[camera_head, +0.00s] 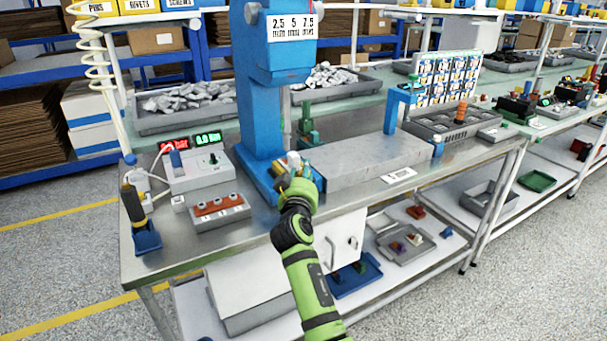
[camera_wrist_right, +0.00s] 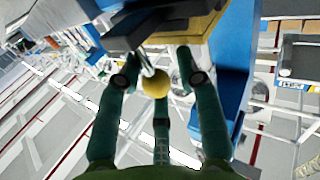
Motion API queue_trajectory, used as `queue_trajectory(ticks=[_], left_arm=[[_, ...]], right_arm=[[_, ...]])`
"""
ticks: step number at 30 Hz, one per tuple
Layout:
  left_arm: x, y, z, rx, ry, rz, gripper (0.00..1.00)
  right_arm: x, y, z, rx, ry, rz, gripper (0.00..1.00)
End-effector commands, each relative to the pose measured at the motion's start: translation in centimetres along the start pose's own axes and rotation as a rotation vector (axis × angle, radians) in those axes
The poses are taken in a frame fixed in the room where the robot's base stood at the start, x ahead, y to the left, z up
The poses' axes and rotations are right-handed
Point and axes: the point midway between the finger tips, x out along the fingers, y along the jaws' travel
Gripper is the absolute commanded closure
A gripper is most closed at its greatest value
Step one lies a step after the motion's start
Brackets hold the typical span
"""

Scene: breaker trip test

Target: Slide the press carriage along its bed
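The blue press (camera_head: 265,100) stands on the steel bench, with a sign of numbers on its head. At its foot, a small yellowish part (camera_head: 294,162) shows just behind my right gripper (camera_head: 297,188); I cannot tell how much of it is the carriage. A long grey bed-like block (camera_head: 370,160) runs right from the press foot. In the right wrist view, my green fingers (camera_wrist_right: 160,85) are spread around a yellow ball knob (camera_wrist_right: 155,84) on a metal rod, with gaps at its sides. A yellow block (camera_wrist_right: 190,42) and dark plates lie beyond it. My left gripper is not in view.
Left of the press are a meter box with lit displays (camera_head: 197,170), a grey block with orange-brown parts (camera_head: 219,211) and a screwdriver in a blue holder (camera_head: 146,237). A blue bracket (camera_head: 391,110) stands behind the grey block.

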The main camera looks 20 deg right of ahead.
Motion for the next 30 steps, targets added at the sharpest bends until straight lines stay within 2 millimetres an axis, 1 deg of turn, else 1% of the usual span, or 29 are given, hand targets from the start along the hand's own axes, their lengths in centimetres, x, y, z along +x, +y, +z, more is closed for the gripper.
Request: queue_trajectory(ticks=[1,5,8,9,12,18,22,30], left_arm=[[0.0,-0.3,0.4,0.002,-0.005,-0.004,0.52],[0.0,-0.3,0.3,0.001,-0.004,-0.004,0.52],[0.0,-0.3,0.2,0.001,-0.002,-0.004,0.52],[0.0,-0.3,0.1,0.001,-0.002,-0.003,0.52],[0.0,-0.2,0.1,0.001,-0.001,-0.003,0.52],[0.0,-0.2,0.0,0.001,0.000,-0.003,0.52],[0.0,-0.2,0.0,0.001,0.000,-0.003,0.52],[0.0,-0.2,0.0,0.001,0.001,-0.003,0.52]], right_arm=[[0.0,0.1,-0.2,0.001,0.002,0.001,0.64],[0.0,0.3,-1.4,0.004,0.005,0.003,0.64],[0.0,0.7,-3.3,0.004,0.010,0.002,0.64],[0.0,0.8,-4.2,0.005,0.013,0.002,0.64],[-0.1,1.1,-6.3,0.005,0.014,0.001,0.64],[-0.1,1.7,-9.0,0.002,0.006,0.000,0.64],[-0.1,1.8,-9.8,0.000,0.002,-0.001,0.64],[-0.1,1.8,-9.9,0.000,0.000,-0.001,0.64]])
